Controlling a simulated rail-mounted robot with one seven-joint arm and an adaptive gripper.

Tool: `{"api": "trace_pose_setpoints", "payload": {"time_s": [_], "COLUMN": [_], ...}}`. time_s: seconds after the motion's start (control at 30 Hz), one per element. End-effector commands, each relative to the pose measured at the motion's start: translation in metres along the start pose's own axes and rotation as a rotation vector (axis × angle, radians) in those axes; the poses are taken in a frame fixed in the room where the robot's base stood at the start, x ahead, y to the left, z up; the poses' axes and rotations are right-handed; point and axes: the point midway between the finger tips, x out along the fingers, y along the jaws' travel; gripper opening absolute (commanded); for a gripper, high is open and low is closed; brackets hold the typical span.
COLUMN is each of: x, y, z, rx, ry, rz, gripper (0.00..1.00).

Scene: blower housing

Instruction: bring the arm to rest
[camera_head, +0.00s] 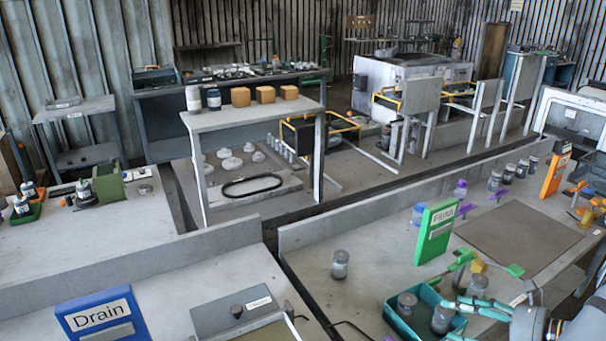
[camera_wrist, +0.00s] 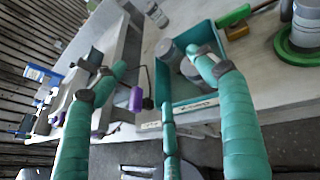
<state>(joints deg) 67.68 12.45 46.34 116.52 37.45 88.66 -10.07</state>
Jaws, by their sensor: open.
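My gripper (camera_head: 468,313) is at the lower right of the head view, by the right end of a teal bin (camera_head: 424,291) on the bench. Its teal fingers are spread and hold nothing. In the wrist view, my gripper (camera_wrist: 155,75) shows three separated fingers, with the labelled teal bin (camera_wrist: 163,85) beyond the right ones. Grey jars (camera_head: 406,303) stand in the bin, partly hidden by the fingers in the wrist view. How far the fingertips are above the bin is unclear. My arm is mostly cut off at the corner.
A lone jar (camera_head: 340,264) stands on the bench (camera_head: 375,252) left of the bin. A green sign (camera_head: 436,232) stands behind it, and a jar (camera_head: 477,286) is near my fingers. A blue Drain sign (camera_head: 101,315) is at lower left. The bench's middle is fairly clear.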

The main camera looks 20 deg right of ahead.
Motion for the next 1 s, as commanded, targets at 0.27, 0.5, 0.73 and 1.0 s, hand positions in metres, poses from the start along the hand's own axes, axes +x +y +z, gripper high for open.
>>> {"api": "trace_pose_setpoints", "payload": {"time_s": [0.27,0.5,0.73,1.0], "x": [0.046,0.088,0.110,0.114], "y": [0.002,0.001,0.001,0.001], "z": [0.002,0.001,0.000,0.000], "rx": [0.001,0.001,0.000,-0.001], "ry": [-0.001,-0.001,0.001,0.001], "rz": [0.007,0.005,0.002,0.001], "gripper": [0.72,0.72,0.72,0.72]}}
